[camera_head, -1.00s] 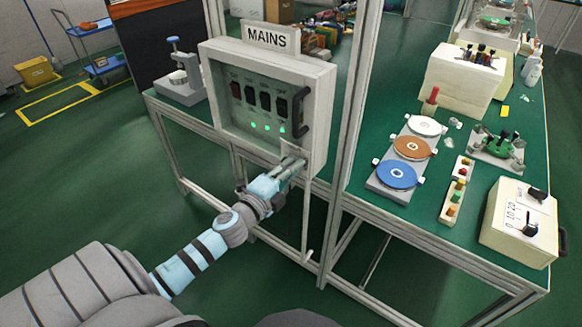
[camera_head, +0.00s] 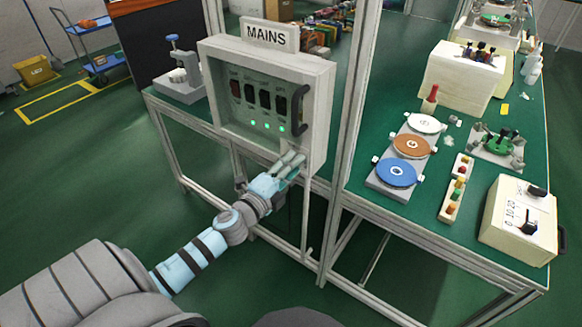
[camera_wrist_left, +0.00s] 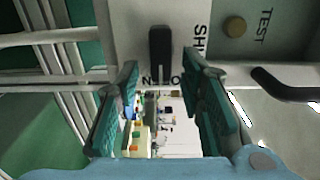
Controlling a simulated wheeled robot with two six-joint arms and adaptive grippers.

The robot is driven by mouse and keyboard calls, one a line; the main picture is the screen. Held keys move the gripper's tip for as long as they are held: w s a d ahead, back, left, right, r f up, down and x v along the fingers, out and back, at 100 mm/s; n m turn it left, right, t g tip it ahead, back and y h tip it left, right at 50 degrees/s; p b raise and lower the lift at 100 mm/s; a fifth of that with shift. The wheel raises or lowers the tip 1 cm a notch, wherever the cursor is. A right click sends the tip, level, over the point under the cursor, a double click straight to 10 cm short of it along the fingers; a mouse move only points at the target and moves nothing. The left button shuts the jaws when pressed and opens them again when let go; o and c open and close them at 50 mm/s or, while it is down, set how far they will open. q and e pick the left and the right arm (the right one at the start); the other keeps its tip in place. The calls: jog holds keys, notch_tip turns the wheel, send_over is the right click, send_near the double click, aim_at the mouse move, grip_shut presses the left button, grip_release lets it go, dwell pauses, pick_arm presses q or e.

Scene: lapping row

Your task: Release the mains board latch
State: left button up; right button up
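The mains board (camera_head: 327,75) is a pale grey box under a MAINS sign, with dark switches and several green lights. My left gripper (camera_head: 292,163) is at its lower right corner. In the left wrist view a short black bar (camera_wrist_left: 160,50), apparently the latch, sits on the board's pale face beside partly hidden lettering. The left gripper (camera_wrist_left: 161,68) is open there, with its teal fingers apart on either side of the bar's lower end. I cannot tell whether they touch it. In the head view my gripper hides this bar. My right gripper is not in view.
A black handle (camera_head: 300,110) stands out on the board's right side, close above my gripper. A round brass TEST button (camera_wrist_left: 235,27) is near the bar. The green bench (camera_head: 350,190) at right holds lapping discs, a control box (camera_head: 520,222) and fixtures. A frame post rises beside the board.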

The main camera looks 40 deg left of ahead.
pick_arm(q)
jog(key=shift+s, duration=0.1)
jog(key=s, duration=1.2)
jog(key=shift+d, duration=0.15)
jog(key=shift+w, duration=0.1)
